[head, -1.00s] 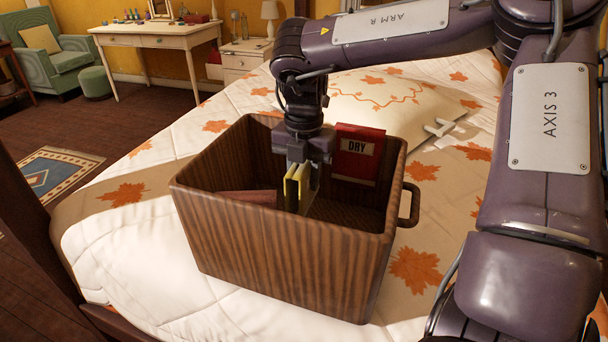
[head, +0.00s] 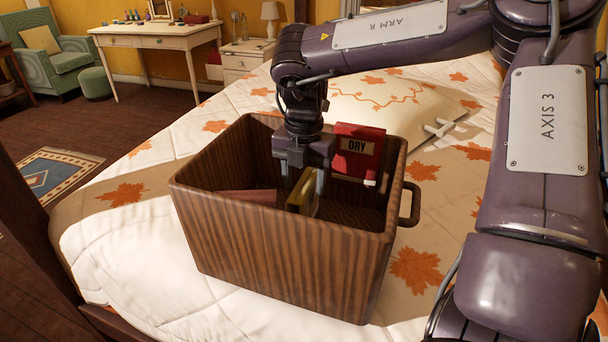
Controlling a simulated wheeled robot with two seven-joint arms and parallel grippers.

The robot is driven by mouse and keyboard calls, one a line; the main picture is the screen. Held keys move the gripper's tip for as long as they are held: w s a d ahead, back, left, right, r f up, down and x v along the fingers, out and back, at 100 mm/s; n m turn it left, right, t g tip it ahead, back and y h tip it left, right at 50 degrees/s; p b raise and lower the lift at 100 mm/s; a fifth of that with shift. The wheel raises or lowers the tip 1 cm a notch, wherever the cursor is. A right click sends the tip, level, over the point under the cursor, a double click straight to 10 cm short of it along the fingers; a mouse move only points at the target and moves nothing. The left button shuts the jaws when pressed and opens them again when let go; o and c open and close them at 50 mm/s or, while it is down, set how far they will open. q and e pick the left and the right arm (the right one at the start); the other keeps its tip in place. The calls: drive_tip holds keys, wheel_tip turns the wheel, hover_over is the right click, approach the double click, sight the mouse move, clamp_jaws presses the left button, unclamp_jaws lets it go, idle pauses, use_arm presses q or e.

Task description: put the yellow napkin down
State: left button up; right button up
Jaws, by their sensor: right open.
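My right gripper (head: 305,184) points down into the wooden box (head: 280,245) on the bed, its fingers below the rim. It is open. The yellow napkin (head: 302,190) is between and just below the fingers, inside the box, standing on edge. Its lower part is hidden by the box's front wall, so I cannot tell whether it touches the bottom. My left gripper is not in view.
A red item (head: 358,152) labelled DRY hangs at the box's back wall, right of my gripper. A reddish flat thing (head: 248,196) lies inside on the left. The box handle (head: 410,205) sticks out right. A white hanger-like piece (head: 438,128) lies on the bed (head: 150,235).

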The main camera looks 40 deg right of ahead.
drive_tip(key=shift+r, duration=0.2)
use_arm(q)
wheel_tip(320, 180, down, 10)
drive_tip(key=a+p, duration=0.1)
drive_tip(key=p, duration=0.2)
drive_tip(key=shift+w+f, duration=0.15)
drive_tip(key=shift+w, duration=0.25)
use_arm(e)
wheel_tip(320, 180, up, 13)
